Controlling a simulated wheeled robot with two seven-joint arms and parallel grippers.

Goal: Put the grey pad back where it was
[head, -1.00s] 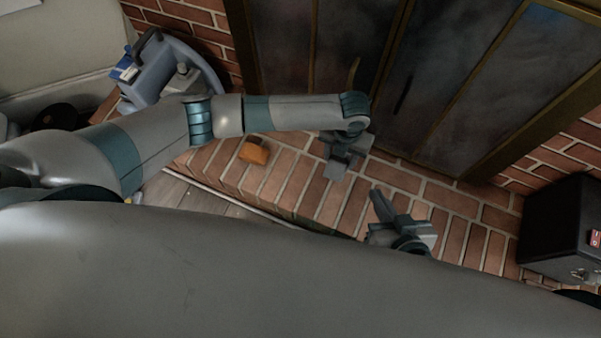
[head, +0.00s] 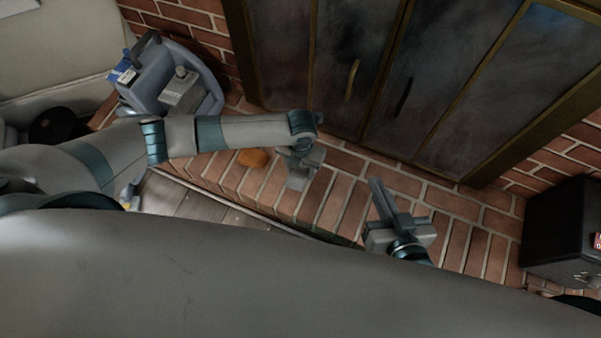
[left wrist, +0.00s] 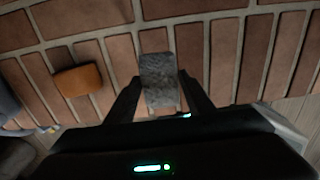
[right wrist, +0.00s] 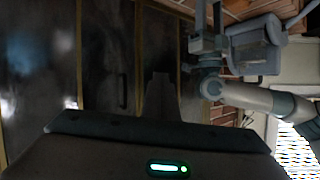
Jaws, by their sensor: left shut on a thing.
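The grey pad (left wrist: 160,80) is a speckled grey block between the two dark fingers of my left gripper (left wrist: 162,98) in the left wrist view. My left gripper (head: 300,166) is shut on the pad and holds it over the brick hearth (head: 347,200); the gap below it is hard to judge. In the head view the pad's grey end (head: 297,181) shows below the gripper. My right gripper (head: 382,200) is to the right, over the hearth's front part. Its fingers look together and empty in the right wrist view (right wrist: 161,92).
An orange block (head: 252,158) lies on the bricks left of my left gripper; it also shows in the left wrist view (left wrist: 78,80). A blue-grey container (head: 160,80) stands at the back left. A black box (head: 562,225) stands at the right. Fireplace doors (head: 350,65) close off the back.

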